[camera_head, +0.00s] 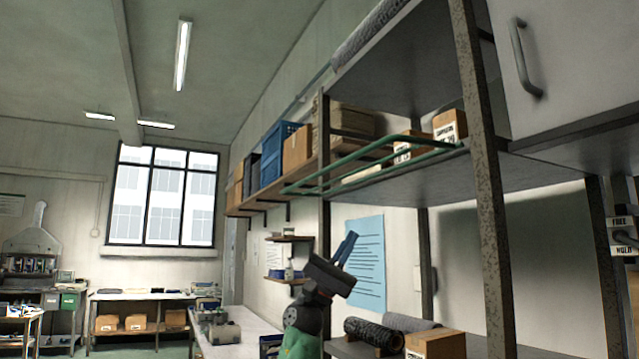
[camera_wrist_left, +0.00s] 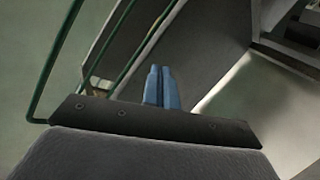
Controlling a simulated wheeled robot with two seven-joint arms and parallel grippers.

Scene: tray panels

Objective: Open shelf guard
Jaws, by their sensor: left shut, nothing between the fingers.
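The shelf guard is a green tube frame (camera_head: 362,153) at the front of the upper shelf (camera_head: 405,180) in the head view. It leans outward from the shelf at a slant. Its green bars also show at the left of the left wrist view (camera_wrist_left: 54,62). My left gripper (camera_head: 347,243) is below the guard, pointing up, in front of a blue sheet on the wall. Its blue fingers (camera_wrist_left: 161,86) are together and empty, apart from the guard's bars. My right gripper is not in view.
Small labelled boxes (camera_head: 449,126) stand on the upper shelf behind the guard. A rusty shelf post (camera_head: 481,170) rises at the right. A black roll (camera_head: 374,333) and a cardboard box (camera_head: 435,345) lie on the lower shelf. A grey cabinet door (camera_head: 575,55) hangs upper right.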

